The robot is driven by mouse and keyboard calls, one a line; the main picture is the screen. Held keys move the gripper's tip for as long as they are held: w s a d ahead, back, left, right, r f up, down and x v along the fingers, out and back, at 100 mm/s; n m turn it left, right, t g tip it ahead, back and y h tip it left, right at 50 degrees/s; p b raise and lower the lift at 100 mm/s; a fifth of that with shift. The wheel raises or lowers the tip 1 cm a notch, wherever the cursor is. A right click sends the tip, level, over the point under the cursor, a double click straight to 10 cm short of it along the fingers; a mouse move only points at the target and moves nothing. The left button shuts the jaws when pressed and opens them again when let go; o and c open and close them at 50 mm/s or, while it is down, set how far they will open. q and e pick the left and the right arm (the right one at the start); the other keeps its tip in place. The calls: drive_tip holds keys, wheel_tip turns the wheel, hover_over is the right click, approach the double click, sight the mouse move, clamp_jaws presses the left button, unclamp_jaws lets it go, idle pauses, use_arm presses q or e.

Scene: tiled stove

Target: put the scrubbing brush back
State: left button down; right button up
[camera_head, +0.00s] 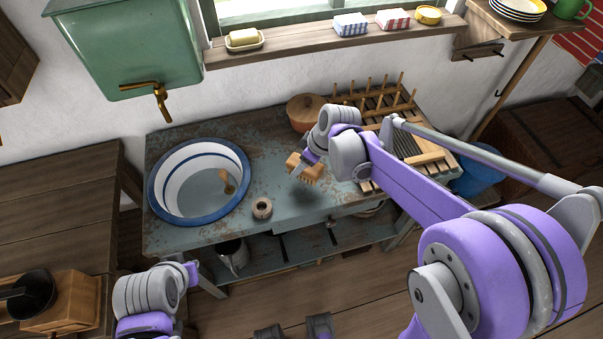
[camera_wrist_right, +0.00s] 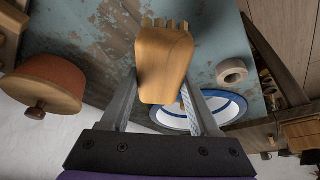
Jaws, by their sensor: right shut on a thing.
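The scrubbing brush (camera_head: 305,169) is a light wooden block with stubby bristle tufts. My right gripper (camera_head: 299,166) is shut on it and holds it over the worn blue-green counter (camera_head: 285,200), right of the basin. In the right wrist view the brush (camera_wrist_right: 165,62) sits between the two fingers, tufts pointing away from the palm. Whether it touches the counter is unclear. My left wrist (camera_head: 165,285) is low at the left; its fingers cannot be made out.
A blue-rimmed white basin (camera_head: 158,183) holds a small wooden-handled thing (camera_head: 226,181). A small pale ring (camera_head: 262,208) lies right of it. An orange lidded pot (camera_head: 304,110) and wooden dish rack (camera_head: 440,158) stand behind and right. A green water tank (camera_head: 125,45) hangs above left.

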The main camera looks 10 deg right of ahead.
drive_tip(key=shift+f, duration=2.1)
drive_tip(key=shift+f+b, duration=0.25)
drive_tip(key=shift+b, duration=0.1)
drive_tip(key=o, duration=1.3)
drive_tip(key=shift+r, duration=0.1)
